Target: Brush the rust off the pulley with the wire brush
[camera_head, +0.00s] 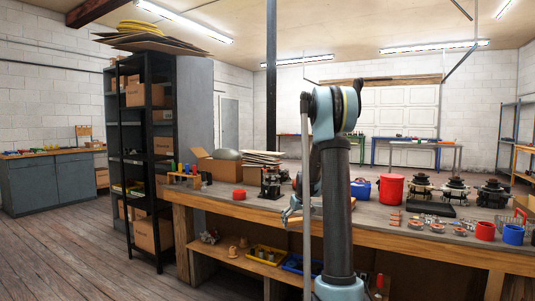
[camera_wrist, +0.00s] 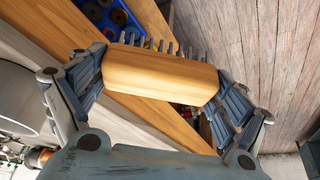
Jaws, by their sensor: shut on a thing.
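My gripper (camera_wrist: 158,92) spans the wrist view with its two blue-grey fingers pressed on the ends of the wire brush (camera_wrist: 160,72). The brush has a light wooden block with a row of grey bristles along its far side. In the head view my gripper (camera_head: 291,211) shows small beside the bench's front edge, partly hidden by my arm. I cannot pick out the pulley for sure in either view. Dark machine parts (camera_head: 456,191) stand on the right of the workbench (camera_head: 385,222), and another dark assembly (camera_head: 270,182) stands left of my arm.
A yellow bin (camera_head: 264,255) sits on the lower shelf. A black shelving rack (camera_head: 128,160) stands left; the floor (camera_head: 70,245) before it is clear.

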